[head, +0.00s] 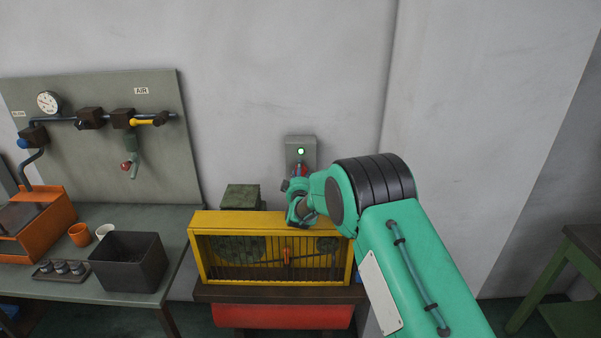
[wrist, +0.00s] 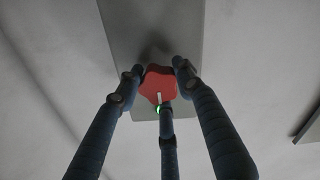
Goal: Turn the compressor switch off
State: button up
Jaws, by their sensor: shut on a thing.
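The compressor switch is a grey box (head: 301,142) on the wall above the yellow guarded machine, with a lit green lamp (head: 300,151) and a red knob (head: 301,171) below it. In the wrist view the red knob (wrist: 158,84) has a pale mark on it and sits on the grey plate (wrist: 158,30). My gripper (wrist: 158,82) is shut on the red knob, with its dark fingers around it. The green lamp (wrist: 158,109) is partly hidden by one finger. In the head view my gripper (head: 300,183) reaches the box from below, and my arm hides part of it.
The yellow guard (head: 215,219) of the compressor stands below my gripper. At left, a bench (head: 180,222) holds a dark bin (head: 128,262), cups and an orange press (head: 45,225) below a panel (head: 160,90) of air piping. A green stand (head: 560,265) is at far right.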

aim_at(300, 143)
jog(key=o, duration=1.2)
jog(key=shift+a+r, duration=0.2)
jog(key=shift+r, duration=0.35)
jog(key=shift+d+f, duration=0.1)
jog(key=shift+f, duration=0.2)
jog(key=shift+r, duration=5)
jog(key=shift+r, duration=0.15)
